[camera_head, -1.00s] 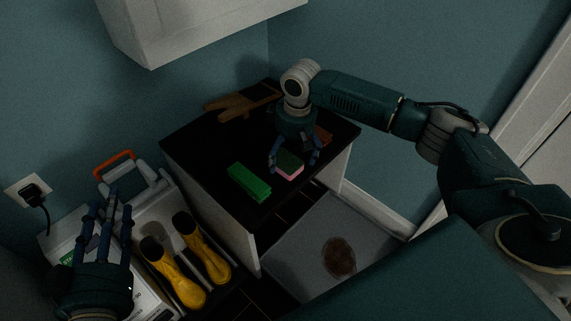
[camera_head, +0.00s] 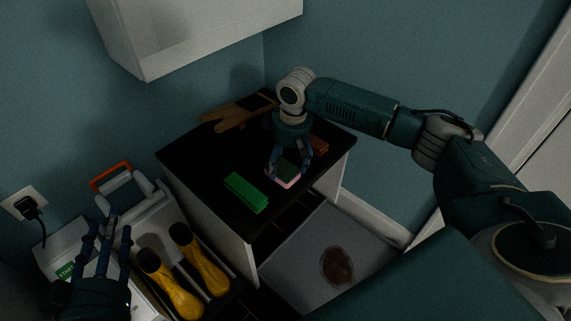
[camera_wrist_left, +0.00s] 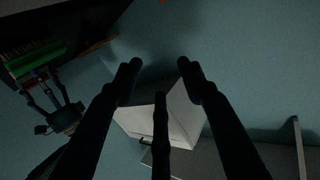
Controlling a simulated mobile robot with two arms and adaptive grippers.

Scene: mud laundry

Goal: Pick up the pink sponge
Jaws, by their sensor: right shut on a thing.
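The pink sponge (camera_head: 284,182) has a dark green top and a pink lower layer. It lies on the black top of the cabinet (camera_head: 205,170), near its front edge. My right gripper (camera_head: 289,170) points down over the sponge, with its fingers closed on the sponge's sides. The fingers hide part of the sponge. My left gripper (camera_head: 107,236) is at the lower left, away from the sponge, with its fingers apart and empty. In the left wrist view its fingers (camera_wrist_left: 158,85) are also spread with nothing between them.
A green block-shaped sponge or brush (camera_head: 246,193) lies left of the pink sponge. A reddish-brown item (camera_head: 319,145) is behind my right gripper. Brown gloves (camera_head: 235,115) lie at the back. Yellow boots (camera_head: 172,285) stand at lower left. A stained grey mat (camera_head: 300,262) is on the floor.

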